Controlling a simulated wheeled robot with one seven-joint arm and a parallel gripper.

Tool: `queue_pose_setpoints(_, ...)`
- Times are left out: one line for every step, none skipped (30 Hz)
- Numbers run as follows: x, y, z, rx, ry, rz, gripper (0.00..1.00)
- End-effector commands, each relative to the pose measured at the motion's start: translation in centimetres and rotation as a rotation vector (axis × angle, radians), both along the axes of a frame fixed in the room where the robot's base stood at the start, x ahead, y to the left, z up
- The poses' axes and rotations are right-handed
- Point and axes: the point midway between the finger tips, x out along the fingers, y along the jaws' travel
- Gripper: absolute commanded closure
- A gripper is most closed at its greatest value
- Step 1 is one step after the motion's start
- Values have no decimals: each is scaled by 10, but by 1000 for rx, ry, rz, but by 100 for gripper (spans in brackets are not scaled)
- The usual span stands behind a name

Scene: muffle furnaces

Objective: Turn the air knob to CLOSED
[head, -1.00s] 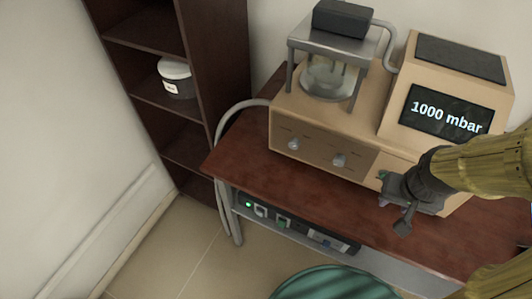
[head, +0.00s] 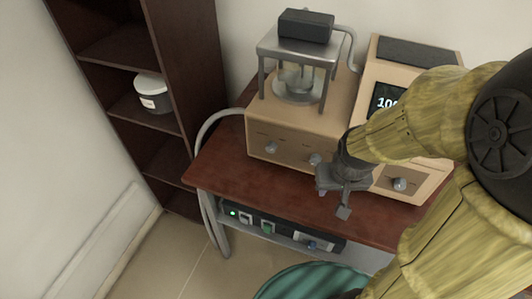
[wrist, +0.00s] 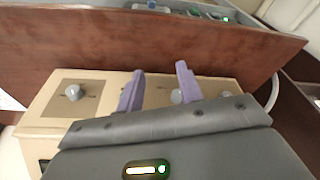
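The tan apparatus (head: 345,120) has three silver knobs on its front: a left knob (head: 271,147), a middle knob (head: 315,159) and a right knob (head: 400,184). Their labels are too small to read, so I cannot tell which is the air knob. My gripper (head: 328,190) is in front of the panel, near the middle knob. In the wrist view its two purple fingers (wrist: 160,72) are apart and empty. The middle knob (wrist: 177,96) shows between them, close to the right finger; I see no contact. The right knob (wrist: 73,92) is clear of the fingers.
The apparatus stands on a reddish-brown table (head: 225,170), with a glass vessel in a metal frame (head: 300,80) on top. My arm partly covers the display (head: 385,98). A dark shelf (head: 165,120) stands left; a green round object (head: 315,283) is in front.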

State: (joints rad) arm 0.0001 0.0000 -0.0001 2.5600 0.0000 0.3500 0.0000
Motion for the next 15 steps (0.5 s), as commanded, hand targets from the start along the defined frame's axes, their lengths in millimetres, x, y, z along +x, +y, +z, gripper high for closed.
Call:
queue_pose_setpoints(0, 0, 0, 0, 0, 0, 58)
queue_pose_setpoints(0, 0, 0, 1, -1, -1, 52)
queue_pose_setpoints(2, 2, -1, 4, -4, -4, 50)
queue_pose_setpoints(3, 4, -2, 9, -8, -9, 50)
queue_pose_setpoints(6, 7, -3, 16, -14, -16, 50)
queue_pose_setpoints(10, 13, -5, 28, -26, -29, 50)
queue_pose_setpoints(15, 19, -8, 43, -37, -46, 50)
queue_pose_setpoints(20, 25, -11, 58, -51, -64, 50)
queue_pose_setpoints(29, 37, -16, 83, -73, -96, 50)
queue_pose_setpoints(35, 46, -19, 105, -93, -125, 50)
queue_pose_setpoints(42, 56, -24, 127, -113, -159, 50)
queue_pose_setpoints(52, 70, -30, 158, -143, -208, 50)
queue_pose_setpoints(59, 81, -35, 181, -166, -249, 50)
queue_pose_setpoints(66, 92, -40, 203, -189, -293, 50)
queue_pose_setpoints(74, 106, -47, 231, -224, -354, 50)
